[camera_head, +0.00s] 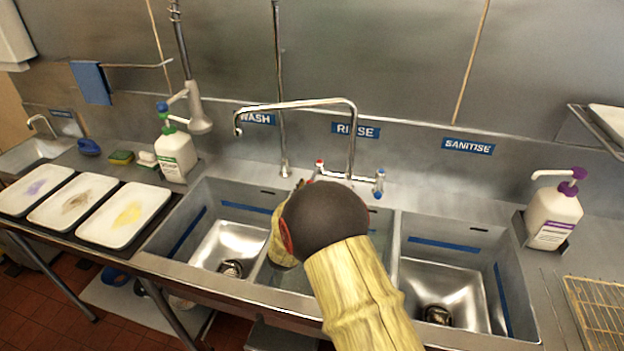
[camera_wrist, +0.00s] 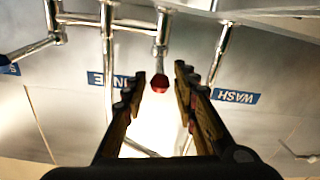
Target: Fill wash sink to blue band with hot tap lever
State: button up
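The wash sink (camera_head: 226,240) is the left basin in the head view, with a blue band (camera_head: 187,232) on its walls. Its metal bottom and drain (camera_head: 230,268) show, with no water visible. The hot tap lever (camera_head: 319,165) has a red tip and sits left of the tap base; its red end also shows in the wrist view (camera_wrist: 159,84). The spout (camera_head: 238,128) hangs toward the wash sink, with no stream visible. My gripper (camera_wrist: 159,75) is open, its fingers either side of the red end in the picture; contact cannot be told. My arm hides the gripper in the head view.
A blue-tipped lever (camera_head: 379,182) sits right of the tap base. The sanitise sink (camera_head: 440,280) is at right. A green-topped bottle (camera_head: 175,150), a spray head (camera_head: 197,115) and trays (camera_head: 122,216) are at left. A purple-topped bottle (camera_head: 553,215) stands at right.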

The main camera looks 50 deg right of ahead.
aim_at(314, 175)
jog(key=b+x, duration=0.1)
jog(key=x, duration=0.5)
jog(key=shift+w+d, duration=0.25)
jog(key=shift+d, duration=0.1)
jog(key=shift+c, duration=0.9)
grip_shut()
